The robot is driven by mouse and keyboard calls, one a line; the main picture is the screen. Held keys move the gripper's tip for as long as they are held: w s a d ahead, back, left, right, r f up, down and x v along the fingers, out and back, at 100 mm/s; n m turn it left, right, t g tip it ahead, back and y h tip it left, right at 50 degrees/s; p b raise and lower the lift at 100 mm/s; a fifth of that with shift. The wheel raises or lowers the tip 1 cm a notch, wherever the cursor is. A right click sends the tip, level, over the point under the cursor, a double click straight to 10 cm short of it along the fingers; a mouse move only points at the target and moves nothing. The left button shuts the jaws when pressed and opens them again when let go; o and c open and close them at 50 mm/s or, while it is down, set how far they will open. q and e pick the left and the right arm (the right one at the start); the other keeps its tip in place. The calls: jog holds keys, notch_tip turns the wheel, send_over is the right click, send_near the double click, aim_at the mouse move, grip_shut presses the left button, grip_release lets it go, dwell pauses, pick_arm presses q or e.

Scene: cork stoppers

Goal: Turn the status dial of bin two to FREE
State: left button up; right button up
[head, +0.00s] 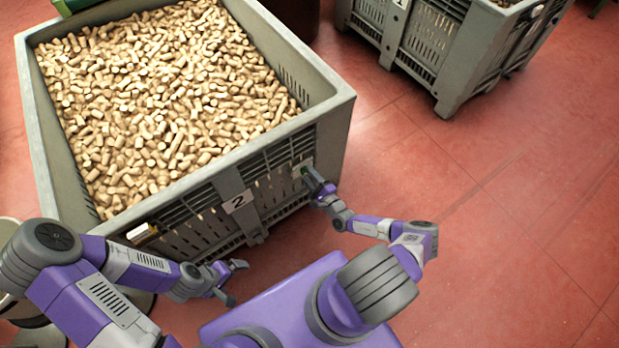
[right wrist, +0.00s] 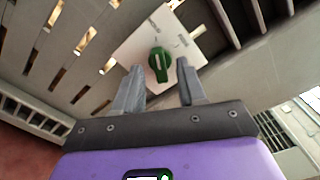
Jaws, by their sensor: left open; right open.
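Bin two (head: 66,175) is a grey slatted crate full of cork stoppers, with a "2" label (head: 239,201) on its near side. In the right wrist view, the status dial (right wrist: 160,72) is a green knob with a pale mark on a white plate (right wrist: 132,50). The knob stands roughly upright in that view; the plate's markings are too small to read. My right gripper (head: 312,178) is at the bin's right side; its open fingers show in the right wrist view (right wrist: 160,65), one on each side of the knob, apart from it. My left gripper (head: 235,280) is open and empty before the bin.
Another grey bin (head: 455,62), labelled 1, stands at the back right. A small white and yellow item (head: 143,233) is on bin two's front left. The red floor (head: 500,220) to the right is clear.

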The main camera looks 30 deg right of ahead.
jog(key=shift+w, duration=0.4)
grip_shut()
